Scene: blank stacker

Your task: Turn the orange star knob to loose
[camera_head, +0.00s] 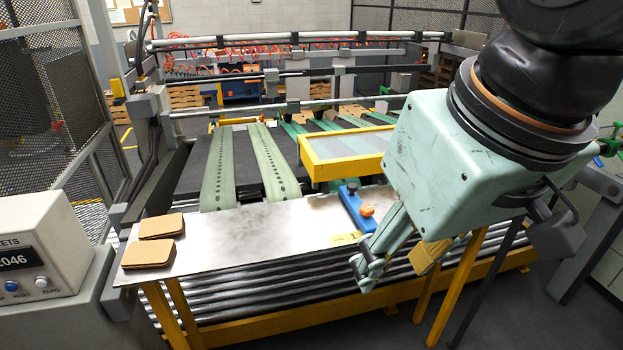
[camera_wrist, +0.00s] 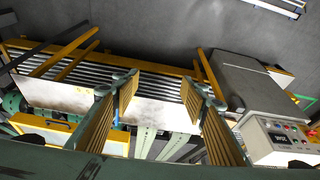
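The orange star knob (camera_head: 367,210) sits on a blue clamp block (camera_head: 353,203) at the right part of the bare metal table plate (camera_head: 262,232). My gripper (camera_head: 393,278) is in front of and to the right of the knob in the head view, apart from it, with its fingers pointing down. In the wrist view my gripper (camera_wrist: 160,92) is open and empty, with its ribbed yellow pads wide apart. I cannot make out the knob in that view.
Two stacks of brown blanks (camera_head: 148,254) lie at the plate's left end. A yellow-framed clear panel (camera_head: 342,152) stands behind the clamp. A grey counter box (camera_head: 38,248) is at far left. Yellow legs and rollers (camera_head: 290,290) lie below the plate. The plate's middle is clear.

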